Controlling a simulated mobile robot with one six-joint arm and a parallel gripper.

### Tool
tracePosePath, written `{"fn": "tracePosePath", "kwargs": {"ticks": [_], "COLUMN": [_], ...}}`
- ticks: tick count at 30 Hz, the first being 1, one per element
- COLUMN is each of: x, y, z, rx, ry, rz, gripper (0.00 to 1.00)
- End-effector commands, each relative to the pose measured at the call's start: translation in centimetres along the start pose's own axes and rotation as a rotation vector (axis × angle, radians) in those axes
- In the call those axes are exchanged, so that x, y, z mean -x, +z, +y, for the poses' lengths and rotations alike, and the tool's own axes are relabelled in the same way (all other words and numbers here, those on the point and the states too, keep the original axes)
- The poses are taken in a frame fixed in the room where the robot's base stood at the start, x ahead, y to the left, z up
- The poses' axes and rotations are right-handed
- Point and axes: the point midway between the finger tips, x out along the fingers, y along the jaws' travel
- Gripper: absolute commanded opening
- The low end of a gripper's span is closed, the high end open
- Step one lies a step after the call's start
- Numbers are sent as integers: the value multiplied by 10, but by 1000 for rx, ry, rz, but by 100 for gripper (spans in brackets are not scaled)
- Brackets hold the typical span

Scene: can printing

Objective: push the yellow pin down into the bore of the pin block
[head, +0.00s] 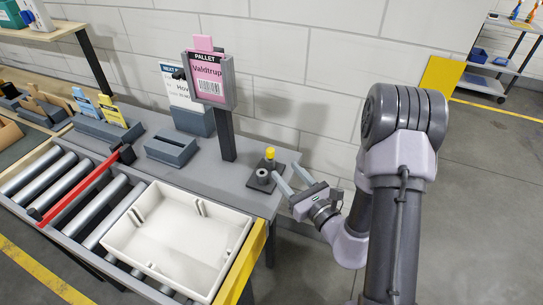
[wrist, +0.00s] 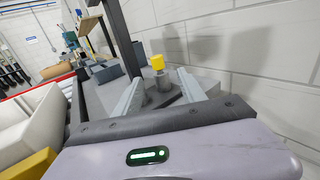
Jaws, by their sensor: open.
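The yellow pin (head: 269,153) stands upright at the back of the dark pin block (head: 273,166), on the grey table near the wall. A short grey round part with a dark hole in its top (head: 262,176) stands in front of the pin on the same block. My gripper (head: 288,168) is open and empty, just right of the block, its fingers pointing towards it. In the wrist view the yellow pin (wrist: 157,62) shows beyond and between the two open fingers. How deep the pin sits is hard to tell.
A post with a pink pallet sign (head: 209,77) rises left of the block. A white tray (head: 180,240) lies on the rollers at the front. A grey slotted holder (head: 171,149) stands further left. The wall is close behind; floor is clear at right.

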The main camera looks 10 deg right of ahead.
Motion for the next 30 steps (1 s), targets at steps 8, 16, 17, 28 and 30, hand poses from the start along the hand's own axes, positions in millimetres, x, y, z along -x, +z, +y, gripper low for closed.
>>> {"fn": "tracePosePath", "kwargs": {"ticks": [8,16,17,28,30], "x": [-59,-95,-102,-123,-123], "y": [4,9,10,12,12], "z": [1,6,8,7,7], "rx": [3,4,3,1,1], "ry": [3,5,5,3,3], "rz": [-3,-5,-5,0,0], "gripper": [48,48,48,46,32]}}
